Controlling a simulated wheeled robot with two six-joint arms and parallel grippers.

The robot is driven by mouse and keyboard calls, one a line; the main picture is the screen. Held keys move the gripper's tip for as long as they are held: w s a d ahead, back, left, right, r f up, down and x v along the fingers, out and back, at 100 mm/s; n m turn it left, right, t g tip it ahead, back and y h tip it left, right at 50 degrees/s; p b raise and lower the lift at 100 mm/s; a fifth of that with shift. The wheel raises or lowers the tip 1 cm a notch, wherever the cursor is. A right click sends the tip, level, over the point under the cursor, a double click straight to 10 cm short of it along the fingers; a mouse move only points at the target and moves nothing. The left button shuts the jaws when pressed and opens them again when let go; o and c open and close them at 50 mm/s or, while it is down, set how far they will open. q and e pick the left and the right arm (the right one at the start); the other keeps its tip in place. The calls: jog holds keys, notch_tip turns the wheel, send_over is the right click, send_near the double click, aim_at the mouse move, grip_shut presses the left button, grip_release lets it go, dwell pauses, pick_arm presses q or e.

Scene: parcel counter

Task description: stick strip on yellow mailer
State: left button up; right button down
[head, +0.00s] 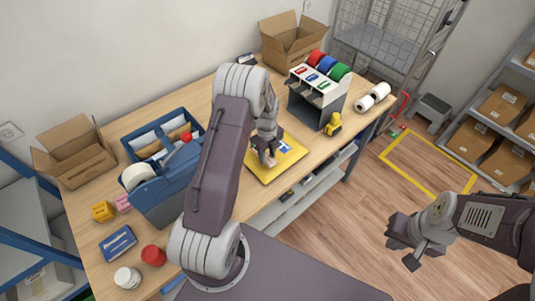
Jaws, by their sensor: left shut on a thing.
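The yellow mailer (267,177) lies flat on the wooden counter near its front edge, with a blue and white mark (284,146) on its top. My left gripper (268,158) is over the mailer's left part, pointing down, shut on a small piece that I take to be the strip. The fingers mostly hide the strip, and I cannot tell whether it touches the mailer. My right gripper (408,252) is open and empty, out over the floor to the right of the counter.
A grey dispenser (311,102) with red, blue and green rolls stands behind the mailer, a yellow tape holder (333,124) beside it. A blue machine (162,196) with a white roll and a blue crate (165,132) stand left. White rolls (372,97) lie at the right end.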

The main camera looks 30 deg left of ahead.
aim_at(268, 159)
pick_arm(q)
jog(key=shift+f+b, duration=0.4)
jog(key=shift+f, duration=0.55)
pick_arm(e)
jog(key=shift+f, duration=0.65)
pick_arm(q)
jog(key=o, duration=0.9)
jog(key=shift+c, duration=0.2)
jog(key=shift+r, duration=0.15)
pick_arm(e)
jog(key=shift+r, duration=0.1)
pick_arm(q)
jog(key=shift+r+p, duration=2.25)
jog(key=shift+r, duration=0.4)
pick_arm(e)
jog(key=shift+r, duration=2.05)
pick_arm(q)
notch_tip(268, 159, up, 8)
jog(key=p, duration=0.6)
pick_arm(e)
notch_tip(268, 159, up, 6)
